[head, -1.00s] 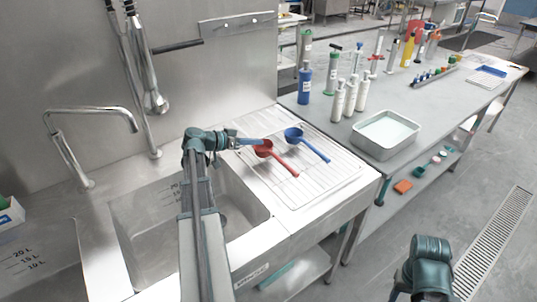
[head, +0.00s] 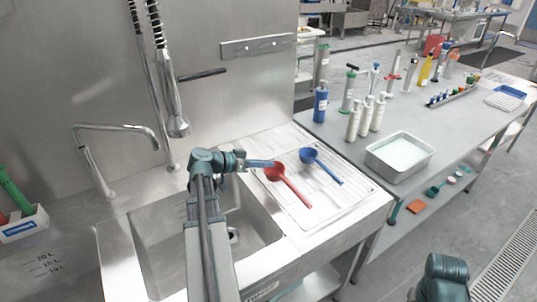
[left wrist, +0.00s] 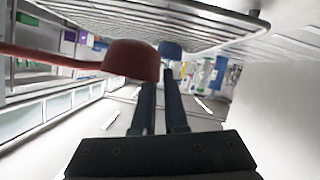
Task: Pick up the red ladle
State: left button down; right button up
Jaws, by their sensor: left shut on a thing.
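The red ladle (head: 293,187) is at the left side of the wire rack, its bowl to the upper left and its handle slanting down right. My left gripper (head: 271,163) is at the bowl's edge and shut on it. In the left wrist view the red bowl (left wrist: 131,61) is against the fingertips (left wrist: 159,84), with the handle running left. I cannot tell whether the ladle touches the rack. My right gripper is not in view; only part of that arm shows at the lower right.
A blue ladle (head: 323,163) lies close by on the wire rack (head: 340,200). The sink basin (head: 165,250) is left of the rack, with faucets behind. A white-filled metal tray (head: 400,155) and several bottles stand on the table (head: 450,125) to the right.

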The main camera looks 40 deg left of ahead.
pick_arm(q)
jog(key=s+d+r, duration=0.1)
jog(key=s+d, duration=0.3)
jog(key=s, duration=0.4)
jog(key=shift+d+p, duration=0.2)
jog(key=shift+p, duration=0.25)
